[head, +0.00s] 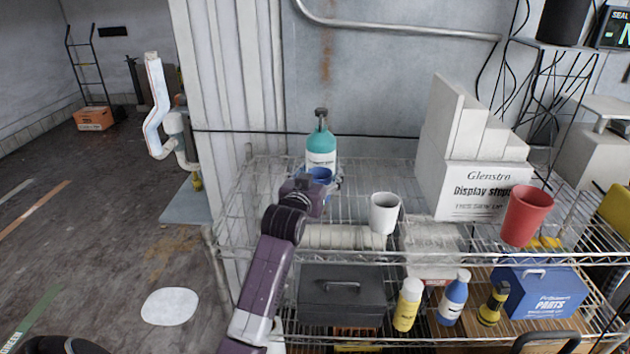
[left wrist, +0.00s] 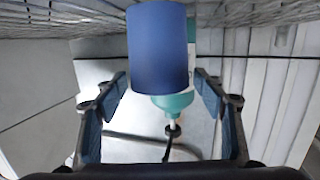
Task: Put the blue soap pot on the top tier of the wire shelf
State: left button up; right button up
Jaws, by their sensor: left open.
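The blue soap pot (head: 320,174) is at the top tier (head: 352,252) of the wire shelf, just in front of a teal pump bottle (head: 321,145). In the left wrist view, which looks inverted, the pot (left wrist: 158,48) is upright with its base against or very near the wire mesh (left wrist: 70,18). My left gripper (head: 322,187) is at the pot and partly hides it in the head view. Its fingers (left wrist: 158,108) are open, with a gap on either side of the pot. My right gripper is not in view.
A white cup (head: 384,213) stands right of my left gripper. A red cup (head: 526,215) and a white stepped display box (head: 470,185) are farther right. The lower tier holds a dark toolbox (head: 341,294), bottles and a blue parts box (head: 540,291).

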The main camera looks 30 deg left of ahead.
pick_arm(q)
jog(key=v, duration=1.1)
jog(key=shift+s+d+r+b, duration=0.1)
jog(key=shift+s+d+b, duration=0.1)
jog(key=shift+s+b, duration=0.2)
jog(key=shift+w, duration=0.1)
